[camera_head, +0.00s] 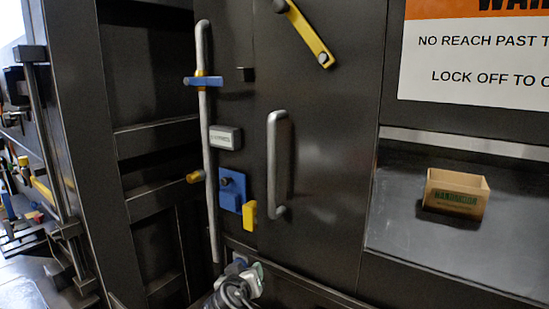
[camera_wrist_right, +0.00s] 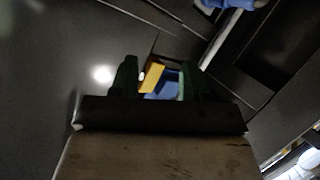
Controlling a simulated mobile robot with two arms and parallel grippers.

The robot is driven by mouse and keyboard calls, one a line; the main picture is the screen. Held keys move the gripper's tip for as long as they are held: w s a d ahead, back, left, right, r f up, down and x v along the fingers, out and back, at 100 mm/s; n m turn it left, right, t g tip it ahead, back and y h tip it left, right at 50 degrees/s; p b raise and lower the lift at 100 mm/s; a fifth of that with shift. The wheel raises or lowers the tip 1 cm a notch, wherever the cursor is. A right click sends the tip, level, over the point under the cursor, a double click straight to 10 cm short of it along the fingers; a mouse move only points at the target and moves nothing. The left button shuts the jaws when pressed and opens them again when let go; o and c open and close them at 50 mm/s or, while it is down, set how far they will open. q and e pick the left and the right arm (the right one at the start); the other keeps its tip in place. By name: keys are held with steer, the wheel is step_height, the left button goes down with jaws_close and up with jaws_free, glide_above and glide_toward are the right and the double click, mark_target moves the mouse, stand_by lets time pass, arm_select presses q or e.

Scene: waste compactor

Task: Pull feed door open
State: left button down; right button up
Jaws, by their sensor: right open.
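The feed door (camera_head: 325,150) is a dark panel that looks shut. My left gripper is not in view.
A long silver rod (camera_head: 207,140) with a blue lever (camera_head: 203,81) runs down the door's left edge. A yellow bar (camera_head: 310,35) is above the handle. A cardboard box (camera_head: 456,193) sits at the right, under a warning sign (camera_head: 470,60). Dark ribbed framing (camera_head: 155,140) stands left.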

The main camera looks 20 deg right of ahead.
step_height(320, 180, up, 17)
steer(key=s+m+t+h+p, duration=0.1)
steer(key=m+h, duration=0.2)
steer(key=m, duration=0.1)
steer(key=m+h, duration=0.2)
steer(key=m, duration=0.1)
glide_toward(270, 171)
steer(key=x, duration=0.2)
steer(key=p+x, duration=0.6)
steer(key=x, duration=0.3)
steer(key=shift+w+d+r, duration=0.1)
steer(key=shift+d+r, duration=0.1)
steer(key=shift+d, duration=0.05)
steer(key=shift+w+d+f, duration=0.25)
steer(key=shift+w+d, duration=0.1)
steer(key=shift+w, duration=0.2)
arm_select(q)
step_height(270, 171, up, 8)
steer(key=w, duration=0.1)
arm_select(e)
jaws_close()
